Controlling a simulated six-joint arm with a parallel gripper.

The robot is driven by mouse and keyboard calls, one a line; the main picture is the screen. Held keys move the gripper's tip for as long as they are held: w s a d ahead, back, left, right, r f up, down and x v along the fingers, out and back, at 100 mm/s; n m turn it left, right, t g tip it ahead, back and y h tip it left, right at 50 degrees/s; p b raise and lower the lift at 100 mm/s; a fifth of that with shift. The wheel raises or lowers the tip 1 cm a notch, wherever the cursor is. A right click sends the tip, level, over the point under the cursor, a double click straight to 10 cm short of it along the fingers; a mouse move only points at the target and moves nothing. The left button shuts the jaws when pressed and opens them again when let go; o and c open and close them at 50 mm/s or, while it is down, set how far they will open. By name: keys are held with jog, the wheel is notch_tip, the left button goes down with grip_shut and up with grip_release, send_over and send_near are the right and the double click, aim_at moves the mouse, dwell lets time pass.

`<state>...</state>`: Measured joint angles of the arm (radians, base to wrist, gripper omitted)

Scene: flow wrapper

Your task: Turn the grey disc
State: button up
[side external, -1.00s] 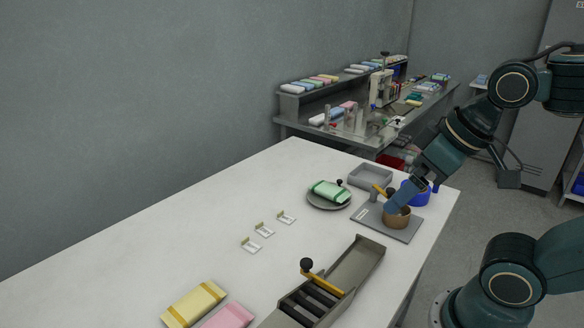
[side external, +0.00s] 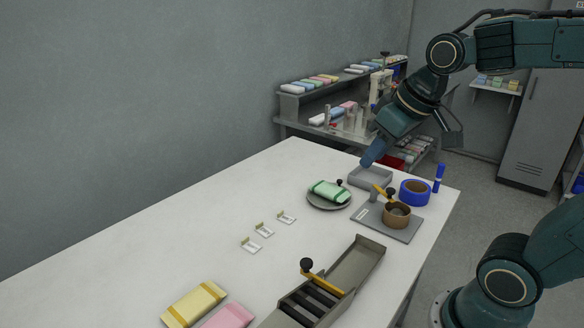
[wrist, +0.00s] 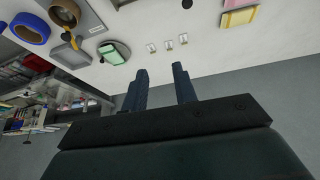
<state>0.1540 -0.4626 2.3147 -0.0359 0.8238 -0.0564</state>
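The grey disc (side external: 318,204) lies on the white table, with a green wrapped pack (side external: 329,190) on top and a black knob (side external: 340,183) at its far edge. In the wrist view the disc (wrist: 103,51) shows at upper left, with the green pack (wrist: 118,54) on it. My gripper (side external: 368,160) is in the air over the grey tray, up and to the right of the disc in the side view. In the wrist view my gripper (wrist: 160,70) shows its two fingers apart with nothing between them. It touches neither disc nor knob.
A grey tray (side external: 372,179) sits beyond the disc. A plate (side external: 408,235) with a brown roll (side external: 397,214) and orange lever is at right, near blue tape (side external: 415,193) and a blue marker (side external: 439,178). Small white cards (side external: 264,230) lie left. A grey chute (side external: 358,265) stands in front.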

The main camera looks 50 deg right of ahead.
aim_at(340, 180)
jog(key=w+d+f+m, duration=0.1)
jog(key=w+d+f, duration=0.3)
jog(key=w+d, duration=0.95)
jog(key=w+d+f+m, duration=0.1)
jog(key=w+d+f, duration=0.1)
jog(key=d+f, duration=0.4)
jog(key=w+d+f+m+g, duration=0.1)
jog(key=w+d+f, duration=0.2)
jog(key=d+f, duration=0.3)
jog(key=d, duration=0.5)
jog(key=shift+w+d+f+h, duration=0.2)
jog(key=shift+w+f+h, duration=0.1)
jog(key=shift+w+h, duration=0.1)
jog(key=shift+f, duration=0.1)
jog(key=shift+x, duration=6.75)
jog(key=shift+s, duration=0.1)
grip_shut()
